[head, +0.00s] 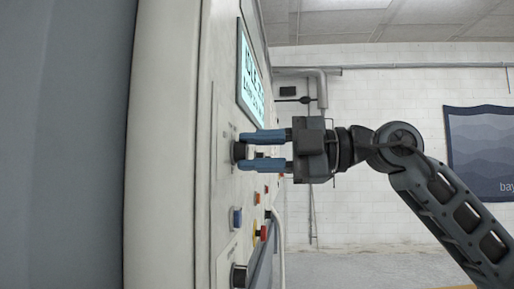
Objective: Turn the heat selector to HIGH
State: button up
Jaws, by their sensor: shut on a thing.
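The heat selector looks to be the dark-based knob (239,151) on the washer's white front panel, below the lit display; its label is too small and slanted to read. My gripper (246,151) comes in from the right, level with the panel. Its two blue fingers, one above and one below, are shut on the knob. The fingers hide most of the knob, so I cannot tell which setting it points to.
The lit display (250,78) is above the knob. Blue button (237,218), red and yellow buttons and another dark knob (238,276) sit lower on the panel. A pale curved handle (279,235) stands out below my gripper. Open floor lies at right.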

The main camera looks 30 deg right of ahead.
jog(key=shift+d, duration=0.1)
dwell(0.3)
jog(key=o, duration=1)
jog(key=shift+o, duration=0.2)
jog(key=b+v, duration=0.2)
jog(key=v, duration=0.5)
jog(key=shift+s+d, duration=0.2)
jog(key=shift+d, duration=0.1)
